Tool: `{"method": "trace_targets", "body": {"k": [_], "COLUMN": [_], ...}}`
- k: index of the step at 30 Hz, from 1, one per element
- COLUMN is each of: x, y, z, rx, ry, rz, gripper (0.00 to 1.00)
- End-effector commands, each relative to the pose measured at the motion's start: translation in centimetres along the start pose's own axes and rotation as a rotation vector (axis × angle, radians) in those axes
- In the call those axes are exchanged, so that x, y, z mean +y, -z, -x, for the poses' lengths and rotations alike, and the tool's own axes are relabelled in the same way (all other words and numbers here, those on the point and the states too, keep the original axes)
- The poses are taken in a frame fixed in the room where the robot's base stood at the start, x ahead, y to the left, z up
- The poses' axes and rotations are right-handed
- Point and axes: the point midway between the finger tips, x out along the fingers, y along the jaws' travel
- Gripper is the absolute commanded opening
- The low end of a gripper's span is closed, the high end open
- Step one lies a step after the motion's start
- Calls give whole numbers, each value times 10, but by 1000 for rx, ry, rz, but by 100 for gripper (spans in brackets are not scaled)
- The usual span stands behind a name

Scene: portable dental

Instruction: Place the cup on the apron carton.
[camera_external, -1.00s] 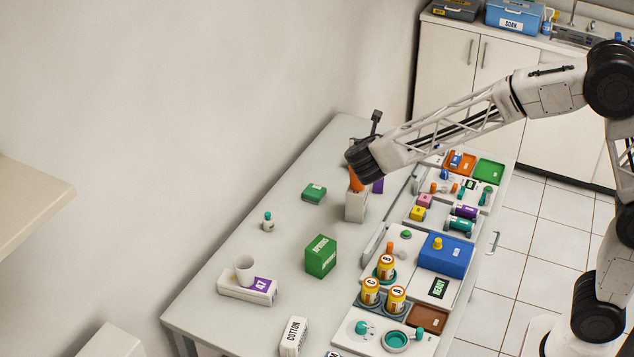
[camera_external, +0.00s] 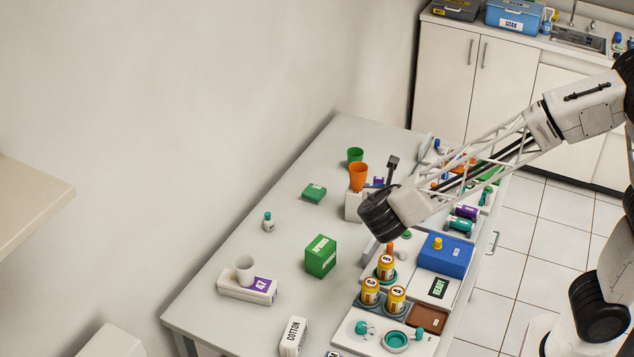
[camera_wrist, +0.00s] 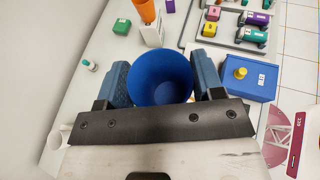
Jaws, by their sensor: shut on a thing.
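In the wrist view my gripper (camera_wrist: 160,82) is shut on a blue cup (camera_wrist: 160,75), with one dark finger on each side of it. I look down into its open mouth. In the external view the cup and fingers are hidden behind my wrist, which hangs over the table. The green apron carton (camera_external: 320,257) stands on the table, to the left of my wrist and nearer the camera. Its top looks bare. I cannot make it out in the wrist view.
An orange cup (camera_external: 359,177) stands on a white box, with a green cup (camera_external: 355,154) behind. A white cup (camera_external: 244,267) sits on the 47 box (camera_external: 248,289). Labelled bottles (camera_external: 386,266) and a blue box (camera_external: 446,254) stand right of the carton.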

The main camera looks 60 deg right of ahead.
Motion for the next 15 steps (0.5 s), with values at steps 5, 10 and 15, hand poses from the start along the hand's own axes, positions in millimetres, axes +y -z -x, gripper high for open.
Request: {"method": "trace_targets", "body": {"k": [5,10,15], "x": [-2,-2,-2], "y": [29,63,90], "z": [-8,-22,-33], "rx": [0,-1,0], "ry": [2,2,1], "rz": [5,6,4], "gripper": [39,39,39]}}
